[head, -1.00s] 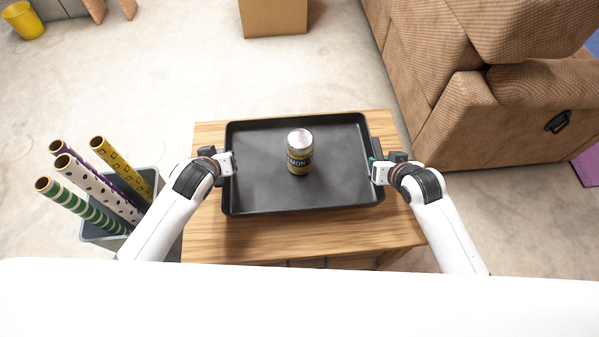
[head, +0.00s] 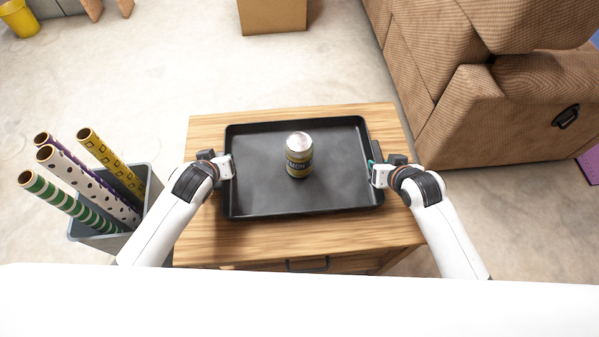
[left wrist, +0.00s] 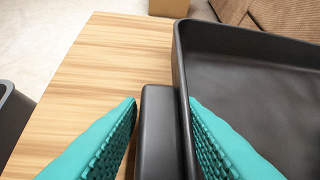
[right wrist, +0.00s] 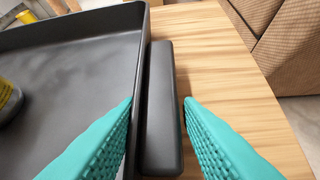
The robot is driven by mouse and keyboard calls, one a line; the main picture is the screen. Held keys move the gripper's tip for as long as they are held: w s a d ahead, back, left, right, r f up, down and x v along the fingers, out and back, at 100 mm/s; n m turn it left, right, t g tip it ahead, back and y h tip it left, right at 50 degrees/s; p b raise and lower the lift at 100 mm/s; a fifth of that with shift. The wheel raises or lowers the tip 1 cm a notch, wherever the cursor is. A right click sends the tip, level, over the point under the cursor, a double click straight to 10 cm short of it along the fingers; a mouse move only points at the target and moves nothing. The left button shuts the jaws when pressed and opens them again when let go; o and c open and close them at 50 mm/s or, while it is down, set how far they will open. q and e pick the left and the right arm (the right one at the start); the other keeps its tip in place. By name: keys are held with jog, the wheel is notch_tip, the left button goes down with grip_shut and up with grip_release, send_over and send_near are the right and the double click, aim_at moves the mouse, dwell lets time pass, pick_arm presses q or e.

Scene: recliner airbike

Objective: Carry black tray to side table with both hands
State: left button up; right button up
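The black tray (head: 262,200) is level over a wooden table (head: 212,235). I cannot tell if its underside touches the top. A yellow and dark can (head: 299,161) stands upright near its middle. My left gripper (head: 228,167) has its fingers around the left handle and wall; the handle (left wrist: 160,130) sits between the teal fingers (left wrist: 163,100). My right gripper (head: 375,170) has its fingers around the right side; that handle (right wrist: 163,110) sits between the fingers (right wrist: 158,98). Both finger pairs are closed in on the tray with narrow visible gaps.
A grey bin (head: 152,185) with several patterned rolls stands left of the table. A brown recliner (head: 505,120) stands to the right. A cardboard box (head: 272,14) is behind, and a yellow bucket (head: 20,18) is far left. The floor behind the table is clear.

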pick_arm(q)
jog(key=shift+o, duration=1.4)
jog(key=shift+r, duration=0.15)
pick_arm(e)
jog(key=shift+o, duration=1.4)
jog(key=shift+r, duration=0.15)
pick_arm(q)
jog(key=shift+s, duration=0.1)
jog(key=v, duration=1.2)
pick_arm(e)
jog(key=v, duration=1.2)
jog(key=shift+s+a, duration=0.1)
jog(key=shift+s, duration=0.15)
